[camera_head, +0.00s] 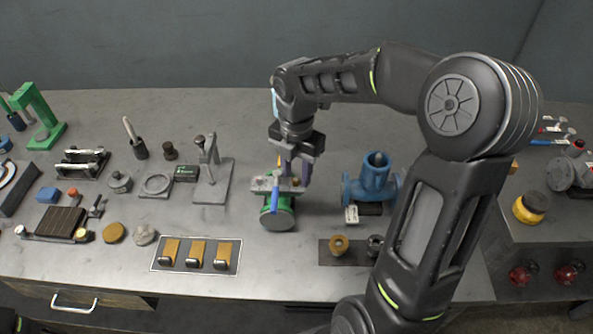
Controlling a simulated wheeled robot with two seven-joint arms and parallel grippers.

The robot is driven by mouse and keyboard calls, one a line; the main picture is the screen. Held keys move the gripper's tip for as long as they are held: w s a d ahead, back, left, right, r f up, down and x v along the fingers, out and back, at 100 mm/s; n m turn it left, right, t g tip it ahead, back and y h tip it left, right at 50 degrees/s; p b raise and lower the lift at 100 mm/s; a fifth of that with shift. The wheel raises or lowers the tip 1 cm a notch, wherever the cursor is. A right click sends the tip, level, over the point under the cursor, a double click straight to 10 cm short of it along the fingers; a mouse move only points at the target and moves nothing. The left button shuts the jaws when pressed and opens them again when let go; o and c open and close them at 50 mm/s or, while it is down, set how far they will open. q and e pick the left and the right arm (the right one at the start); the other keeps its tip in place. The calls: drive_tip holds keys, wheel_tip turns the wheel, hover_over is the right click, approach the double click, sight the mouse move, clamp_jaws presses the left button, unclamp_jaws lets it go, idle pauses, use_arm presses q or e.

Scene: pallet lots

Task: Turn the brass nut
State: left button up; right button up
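My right gripper (292,173) points down over a green-bodied fitting (278,217) near the middle of the bench. The fitting has a grey flange on top and a blue handle-like part (275,201) at its front. A small yellow-orange part (278,164) shows beside the fingers. The fingers hide part of the fitting's top, and I cannot tell whether they grip anything. A brass-coloured nut-like ring (339,244) sits on a dark plate at the front, apart from the gripper. I cannot tell whether it is the task's nut. My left gripper is out of view.
A blue pipe fitting (373,183) stands right of the gripper. A strip with brass-coloured pieces (196,255) lies at the front. A grey stand (212,181) and several small tools fill the left. The back of the bench is clear. My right arm covers the right-centre.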

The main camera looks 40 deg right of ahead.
drive_tip(key=shift+f, duration=0.3)
clamp_jaws()
idle(0.5)
